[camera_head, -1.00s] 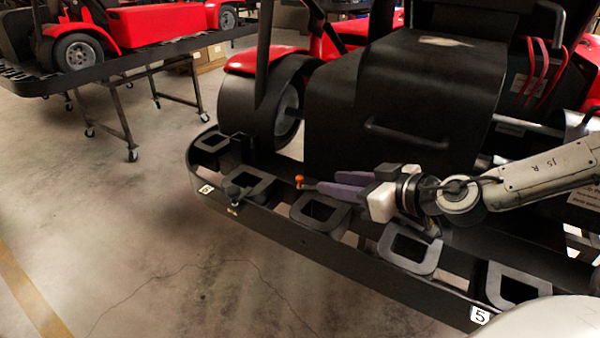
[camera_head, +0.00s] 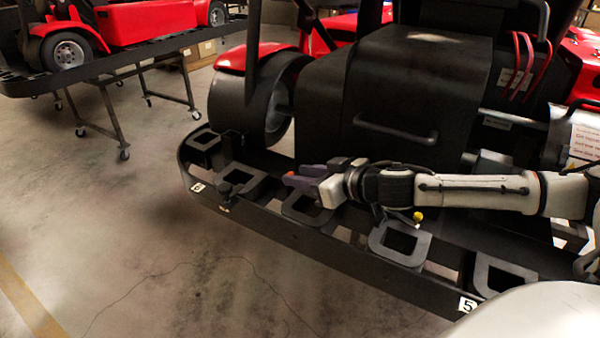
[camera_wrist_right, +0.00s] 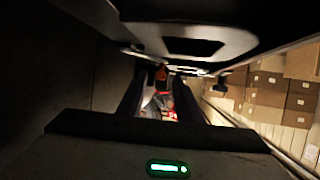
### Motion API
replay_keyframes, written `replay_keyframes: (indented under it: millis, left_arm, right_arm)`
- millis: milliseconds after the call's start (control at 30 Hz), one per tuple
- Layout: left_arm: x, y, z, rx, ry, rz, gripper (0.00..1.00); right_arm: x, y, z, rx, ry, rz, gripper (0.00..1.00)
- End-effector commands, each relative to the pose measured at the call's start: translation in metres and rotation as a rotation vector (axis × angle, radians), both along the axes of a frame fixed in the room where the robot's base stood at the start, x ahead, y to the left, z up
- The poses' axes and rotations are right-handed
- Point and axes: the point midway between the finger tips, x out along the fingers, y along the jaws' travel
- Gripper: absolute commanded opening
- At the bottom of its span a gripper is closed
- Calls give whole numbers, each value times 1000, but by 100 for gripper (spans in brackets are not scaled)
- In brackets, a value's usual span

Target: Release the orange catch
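The orange catch (camera_head: 288,175) is a small spot just past the purple fingertips of my right gripper (camera_head: 301,176) in the head view, mostly hidden by them. In the right wrist view the orange catch (camera_wrist_right: 161,74) shows at the far end of the gap between the two dark fingers of the right gripper (camera_wrist_right: 160,90). The fingers stand apart on either side of that line, and nothing is clearly gripped. Whether a finger touches the catch cannot be told. My left gripper is out of view.
The black stand rail (camera_head: 330,258) with several square loops runs below my right arm. A black knob (camera_head: 225,188) sits on it at left. A yellow ball (camera_head: 418,216) shows beneath the arm. The kart's black bodywork (camera_head: 385,100) rises behind. Open floor lies at left.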

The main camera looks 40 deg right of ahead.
Motion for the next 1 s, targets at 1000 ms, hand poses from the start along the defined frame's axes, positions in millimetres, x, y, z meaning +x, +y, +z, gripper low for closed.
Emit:
replay_keyframes:
  millis: [1000]
  left_arm:
    - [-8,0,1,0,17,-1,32]
  right_arm:
    - [11,5,-1,9,-1,-133,0]
